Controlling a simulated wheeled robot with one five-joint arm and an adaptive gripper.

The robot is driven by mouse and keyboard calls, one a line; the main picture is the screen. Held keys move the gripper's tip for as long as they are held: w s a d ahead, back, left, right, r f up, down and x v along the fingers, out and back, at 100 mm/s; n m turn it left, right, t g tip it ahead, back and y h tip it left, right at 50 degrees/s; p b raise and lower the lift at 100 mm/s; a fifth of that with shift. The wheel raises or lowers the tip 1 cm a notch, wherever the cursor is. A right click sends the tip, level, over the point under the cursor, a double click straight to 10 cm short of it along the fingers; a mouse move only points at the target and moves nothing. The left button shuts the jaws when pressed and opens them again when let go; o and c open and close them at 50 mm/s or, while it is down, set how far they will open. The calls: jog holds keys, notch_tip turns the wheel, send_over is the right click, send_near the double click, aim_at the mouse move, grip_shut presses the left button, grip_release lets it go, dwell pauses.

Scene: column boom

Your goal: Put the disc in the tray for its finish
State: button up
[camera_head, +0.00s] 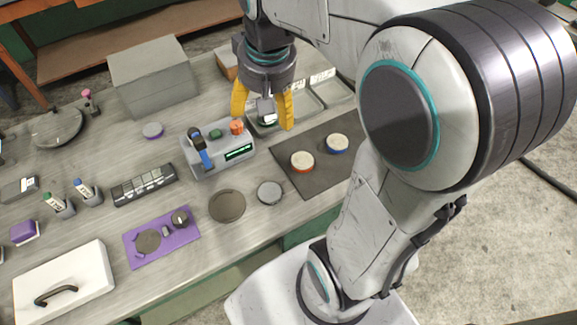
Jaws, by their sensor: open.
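A light grey disc (269,192) with a darker rim lies flat on the workbench. A larger dark disc (227,206) lies to its left. I cannot tell for sure which is the task's disc. Shallow grey trays (334,94) with white labels (322,77) stand at the back right; the label writing is too small to read. My gripper (262,112) points down with its yellow fingers open, over or in front of the leftmost tray, partly hiding it. A small grey block shows between the fingers; I cannot tell whether it belongs to the gripper.
A grey device (220,156) with a display and knobs stands left of my gripper. A dark mat (318,178) holds an orange-rimmed pot (302,161) and a blue-rimmed one (337,143). A purple board (160,254), a white case (64,284) and a grey box (153,80) occupy the left side.

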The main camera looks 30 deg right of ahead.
jog(key=s+a+f+n, duration=0.1)
jog(key=s, duration=0.5)
jog(key=s+a+f+n+t, duration=0.1)
jog(key=s+f, duration=0.1)
jog(key=s, duration=0.4)
jog(key=shift+s+a+f+n, duration=0.25)
jog(key=shift+s+a+n, duration=0.05)
jog(key=shift+s+n, duration=0.1)
dwell(0.5)
